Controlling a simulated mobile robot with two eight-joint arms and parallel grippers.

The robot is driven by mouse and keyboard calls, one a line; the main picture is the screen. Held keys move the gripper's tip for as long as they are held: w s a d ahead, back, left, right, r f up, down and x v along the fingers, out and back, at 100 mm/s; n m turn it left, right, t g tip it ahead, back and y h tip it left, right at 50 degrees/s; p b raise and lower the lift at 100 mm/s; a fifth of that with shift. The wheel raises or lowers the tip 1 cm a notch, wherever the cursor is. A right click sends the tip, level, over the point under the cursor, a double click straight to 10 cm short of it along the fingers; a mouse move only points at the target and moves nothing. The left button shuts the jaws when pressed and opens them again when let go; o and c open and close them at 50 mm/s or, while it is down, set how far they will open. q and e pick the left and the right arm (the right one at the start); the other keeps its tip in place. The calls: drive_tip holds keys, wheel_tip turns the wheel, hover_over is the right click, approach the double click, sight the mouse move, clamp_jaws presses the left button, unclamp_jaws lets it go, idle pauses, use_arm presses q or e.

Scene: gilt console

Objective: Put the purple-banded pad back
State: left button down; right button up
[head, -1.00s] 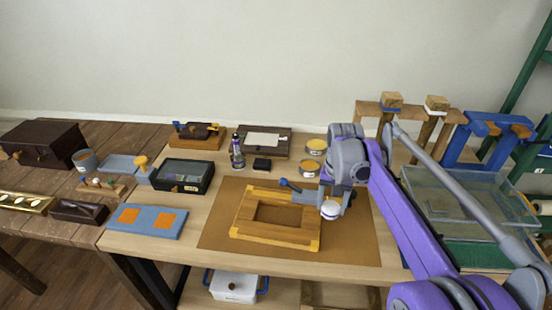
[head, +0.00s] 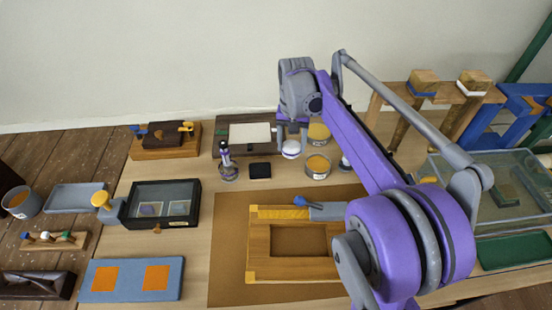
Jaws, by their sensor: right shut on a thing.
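My right gripper (head: 291,132) points down at the back of the table and is shut on a white round pad (head: 291,150). The pad hangs just below the jaws, left of two open tins. Its band is too small to make out. A second pale round thing (head: 345,162) is partly hidden behind my right arm. I cannot tell whether the pad touches the table. My left gripper is not in view.
The tins (head: 318,168) and a small black block (head: 260,171) are close by. A purple-banded bottle-like thing (head: 227,165) stands left of the block. A wooden frame (head: 258,245) with a blue-knobbed clamp (head: 328,211) lies on the brown mat (head: 228,245).

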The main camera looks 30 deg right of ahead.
drive_tip(key=shift+w, duration=0.3)
wheel_tip(320, 180, down, 5)
drive_tip(key=shift+s+f, duration=0.15)
use_arm(q)
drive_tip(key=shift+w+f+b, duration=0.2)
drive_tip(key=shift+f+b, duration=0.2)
drive_tip(key=shift+b, duration=0.05)
use_arm(e)
drive_tip(key=shift+f, duration=2.25)
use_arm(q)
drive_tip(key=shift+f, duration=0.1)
use_arm(e)
drive_tip(key=shift+f, duration=0.15)
drive_tip(key=o, duration=1.3)
